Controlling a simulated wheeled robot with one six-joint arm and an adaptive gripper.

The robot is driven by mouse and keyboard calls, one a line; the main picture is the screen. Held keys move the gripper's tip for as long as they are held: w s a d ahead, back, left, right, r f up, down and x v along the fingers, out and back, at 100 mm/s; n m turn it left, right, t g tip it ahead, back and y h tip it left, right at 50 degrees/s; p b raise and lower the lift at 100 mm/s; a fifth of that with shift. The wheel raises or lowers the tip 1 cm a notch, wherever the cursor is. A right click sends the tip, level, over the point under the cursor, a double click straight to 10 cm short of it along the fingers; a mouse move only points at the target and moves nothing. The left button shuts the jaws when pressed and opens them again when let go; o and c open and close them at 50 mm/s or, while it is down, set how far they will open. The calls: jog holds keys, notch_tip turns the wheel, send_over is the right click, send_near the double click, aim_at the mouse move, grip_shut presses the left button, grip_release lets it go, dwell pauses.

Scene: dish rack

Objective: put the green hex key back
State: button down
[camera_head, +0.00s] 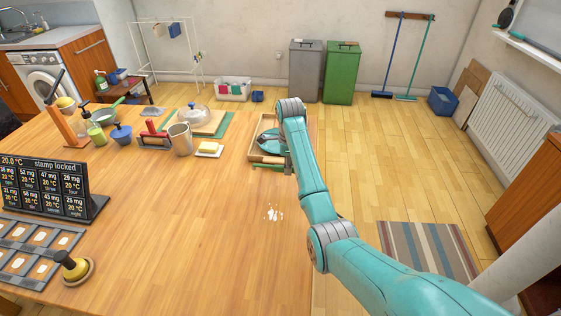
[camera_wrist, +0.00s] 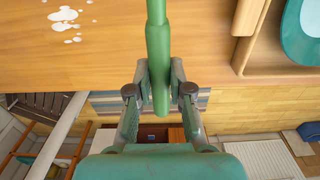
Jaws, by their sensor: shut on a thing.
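My gripper (camera_wrist: 160,82) is shut on a long green rod, the green hex key (camera_wrist: 157,45), in the wrist view. The rod has a thin part and a thicker sleeve between the fingers, and its far end runs out of the top of the picture. In the head view the green hex key (camera_head: 268,167) sticks out to the left of my gripper (camera_head: 288,166), just at the near side of a wooden tray. Most of the gripper is hidden behind my arm there. I cannot tell the key's exact height above the table.
The wooden tray (camera_head: 256,151) holds a teal object (camera_head: 266,137); its corner shows in the wrist view (camera_wrist: 240,62). White spots (camera_head: 273,213) lie on the table. A butter dish (camera_head: 209,149), beige mug (camera_head: 180,139) and board stand left. The table's middle is clear.

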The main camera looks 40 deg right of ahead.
aim_at(288, 187)
dwell(0.3)
jog(key=shift+f, duration=3.25)
jog(key=c, duration=1.4)
grip_release()
jog(key=o, duration=0.6)
jog(key=shift+r, duration=3.75)
